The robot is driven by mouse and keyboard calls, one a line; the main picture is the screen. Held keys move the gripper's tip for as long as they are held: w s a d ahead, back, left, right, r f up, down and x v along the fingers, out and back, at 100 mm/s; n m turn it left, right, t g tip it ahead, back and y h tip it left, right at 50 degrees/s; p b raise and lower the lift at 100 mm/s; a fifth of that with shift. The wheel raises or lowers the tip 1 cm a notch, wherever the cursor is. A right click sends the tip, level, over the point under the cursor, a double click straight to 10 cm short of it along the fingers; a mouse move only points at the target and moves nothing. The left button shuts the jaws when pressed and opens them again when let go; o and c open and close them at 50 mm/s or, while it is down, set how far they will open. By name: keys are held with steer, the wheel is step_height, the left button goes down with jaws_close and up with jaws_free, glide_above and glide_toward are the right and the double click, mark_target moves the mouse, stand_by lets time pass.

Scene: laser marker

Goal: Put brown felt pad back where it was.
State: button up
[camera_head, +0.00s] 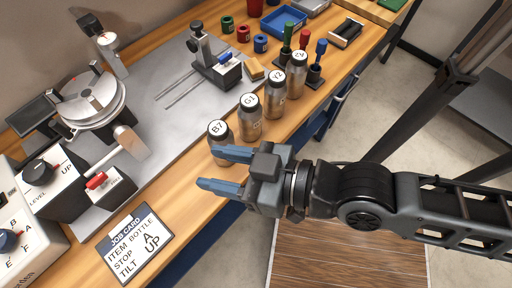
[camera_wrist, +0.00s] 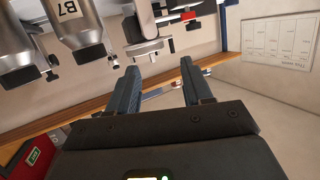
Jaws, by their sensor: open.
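A small tan-brown block (camera_head: 253,69), which may be the brown felt pad, lies on the bench beside the black stop fixture (camera_head: 212,62) and behind the bottles. I cannot tell its material. My gripper (camera_head: 208,168) is open and empty, its blue fingers level with the front of bottle B7 (camera_head: 222,150), near the bench's front edge. In the wrist view the open fingers (camera_wrist: 160,80) hold nothing, and bottle B7 (camera_wrist: 77,28) shows at upper left. The pad cannot be made out in the wrist view.
Bottles G1 (camera_head: 250,128), Y2 (camera_head: 274,104) and Z4 (camera_head: 297,82) stand in a row along the front. The job card (camera_head: 135,243) lies at front left. The round chuck (camera_head: 90,98) and a control box (camera_head: 60,185) stand at left. The blue tray (camera_head: 284,21) is at the back.

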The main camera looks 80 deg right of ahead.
steer(key=s+d+r+n+y, duration=0.1)
steer(key=s+d, duration=0.2)
steer(key=s, duration=0.5)
steer(key=shift+s+r+n+y, duration=0.15)
steer(key=shift+s+n+y, duration=0.15)
steer(key=shift+s+n, duration=0.1)
stand_by(0.5)
